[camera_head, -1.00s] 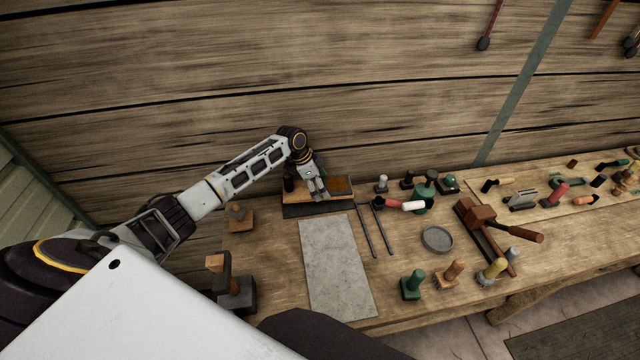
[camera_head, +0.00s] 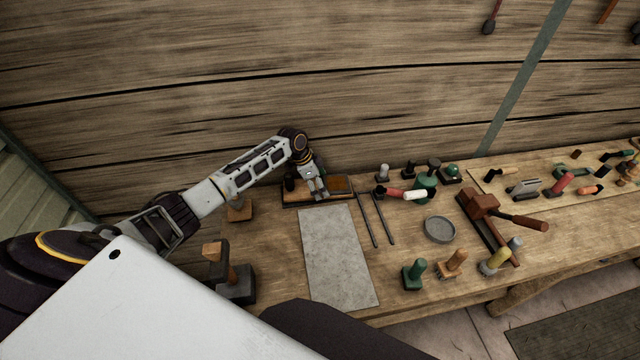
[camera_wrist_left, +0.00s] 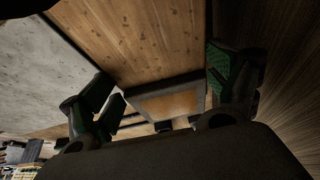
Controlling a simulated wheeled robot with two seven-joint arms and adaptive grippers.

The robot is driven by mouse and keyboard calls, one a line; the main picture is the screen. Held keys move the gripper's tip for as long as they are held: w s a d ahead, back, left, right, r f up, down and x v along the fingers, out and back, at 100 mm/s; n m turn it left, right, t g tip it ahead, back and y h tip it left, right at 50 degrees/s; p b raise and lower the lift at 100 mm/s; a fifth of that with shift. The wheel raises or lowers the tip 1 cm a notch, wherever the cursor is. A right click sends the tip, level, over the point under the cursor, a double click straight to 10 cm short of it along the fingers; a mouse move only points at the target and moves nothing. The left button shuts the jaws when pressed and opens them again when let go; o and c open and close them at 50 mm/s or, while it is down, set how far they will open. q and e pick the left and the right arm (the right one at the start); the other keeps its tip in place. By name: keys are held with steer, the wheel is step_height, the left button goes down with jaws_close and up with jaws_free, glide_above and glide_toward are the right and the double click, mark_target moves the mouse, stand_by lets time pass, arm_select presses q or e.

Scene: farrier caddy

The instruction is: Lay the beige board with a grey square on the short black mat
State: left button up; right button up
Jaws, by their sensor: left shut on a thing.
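My left gripper (camera_head: 316,187) is shut on the beige board (camera_head: 331,195) at the back of the bench. The board lies flat, directly over the short black mat (camera_head: 300,206), whose dark front edge shows below it. I cannot tell whether the board fully touches the mat. A brown patch shows at the board's right end. In the left wrist view the board's knotty wood (camera_wrist_left: 150,40) runs between the dark green finger pads, with a grey-edged square (camera_wrist_left: 170,100) near its end. My right gripper is not in view.
A long grey sheet (camera_head: 340,257) lies in front of the mat. Tongs (camera_head: 377,219) lie to its right, then a round grey dish (camera_head: 439,229) and several handled tools. A dark block with a wooden part (camera_head: 235,280) stands at left. The plank wall is close behind.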

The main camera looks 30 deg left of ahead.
arm_select(q)
steer(key=shift+f, duration=0.4)
stand_by(0.9)
steer(key=o, duration=1)
steer(key=shift+o, duration=0.2)
steer(key=shift+f, duration=0.1)
steer(key=v, duration=1.2)
